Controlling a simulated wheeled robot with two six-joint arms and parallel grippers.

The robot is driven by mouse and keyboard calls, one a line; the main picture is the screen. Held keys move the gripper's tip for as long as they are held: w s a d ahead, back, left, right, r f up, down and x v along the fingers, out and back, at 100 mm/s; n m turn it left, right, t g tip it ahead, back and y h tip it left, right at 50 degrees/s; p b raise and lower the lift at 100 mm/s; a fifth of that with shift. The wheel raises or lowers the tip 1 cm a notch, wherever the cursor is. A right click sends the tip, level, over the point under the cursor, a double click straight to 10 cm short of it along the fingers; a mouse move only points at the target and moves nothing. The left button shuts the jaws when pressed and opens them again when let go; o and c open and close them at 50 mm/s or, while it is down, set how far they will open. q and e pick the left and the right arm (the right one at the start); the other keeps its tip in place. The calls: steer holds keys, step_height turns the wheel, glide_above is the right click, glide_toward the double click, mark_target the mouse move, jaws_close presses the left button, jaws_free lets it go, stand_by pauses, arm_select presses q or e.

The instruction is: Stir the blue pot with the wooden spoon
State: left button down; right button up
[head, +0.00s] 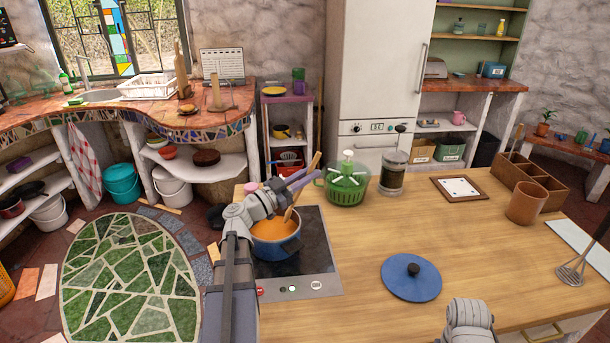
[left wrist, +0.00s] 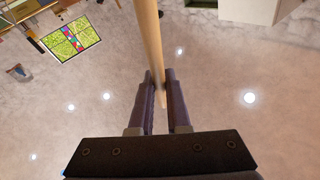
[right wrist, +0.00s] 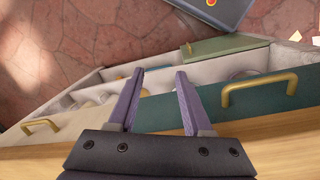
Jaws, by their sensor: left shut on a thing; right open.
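The blue pot (head: 272,252) stands on the dark cooktop and holds an orange liquid. My left gripper (head: 302,179) is shut on the wooden spoon (head: 289,213), above the pot's far right side. The spoon is tilted, and its lower end reaches down into the pot; its tip is hidden. In the left wrist view, the spoon's pale handle (left wrist: 148,40) runs between the fingers of the left gripper (left wrist: 160,78). My right gripper (right wrist: 158,75) is open and empty in the right wrist view, above the counter's edge and drawers. In the head view only part of the right arm shows.
A blue lid (head: 411,284) lies on the wooden counter (head: 360,245) right of the cooktop (head: 317,262). A green basket-like spinner (head: 346,188) and a dark-lidded jar (head: 391,178) stand behind. A brown cup (head: 527,203) and wooden box (head: 550,190) are farther right. The middle counter is clear.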

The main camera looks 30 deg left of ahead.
mark_target(317, 158)
arm_select(q)
steer(key=shift+w+d+r+p, duration=0.25)
steer(key=shift+r+p, duration=0.45)
steer(key=shift+r, duration=0.1)
steer(key=shift+w+d+r+p, duration=0.25)
steer(key=shift+d+r+p, duration=0.05)
steer(key=shift+r+p, duration=0.45)
steer(key=shift+w+d+r+p, duration=0.25)
steer(key=shift+r+p, duration=0.4)
steer(key=shift+r, duration=0.2)
step_height(317, 158, up, 4)
steer(key=p, duration=0.4)
